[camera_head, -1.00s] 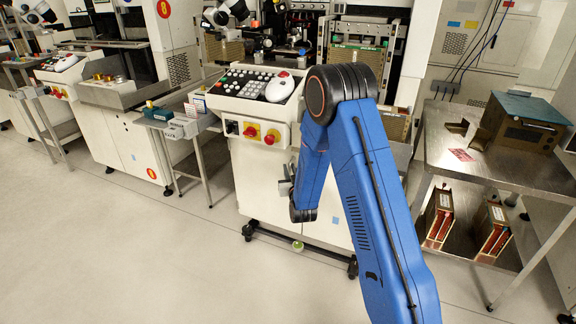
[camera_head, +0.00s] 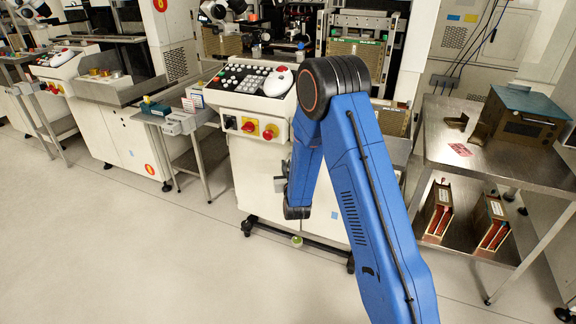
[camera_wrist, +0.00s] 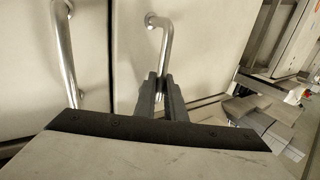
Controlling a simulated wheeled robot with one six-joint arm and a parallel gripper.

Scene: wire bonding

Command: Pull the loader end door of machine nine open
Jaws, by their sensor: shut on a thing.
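In the wrist view, my gripper (camera_wrist: 161,88) is shut on the lower part of a shiny metal bar handle (camera_wrist: 166,45). The handle is fixed to a pale door panel (camera_wrist: 205,50). A second bar handle (camera_wrist: 62,45) stands on the pale panel to the left, across a narrow vertical seam. I cannot tell whether the held door stands away from its frame. In the head view, the white machine front (camera_head: 254,185) is partly hidden behind my blue arm, and so are the held handle and my fingertips.
A control console (camera_head: 245,90) with a white trackball and red knobs juts out above the machine front. A steel table (camera_head: 440,158) with a brown box (camera_head: 520,130) stands at the right, with cassettes on its lower shelf. The floor (camera_head: 150,260) at the front left is clear.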

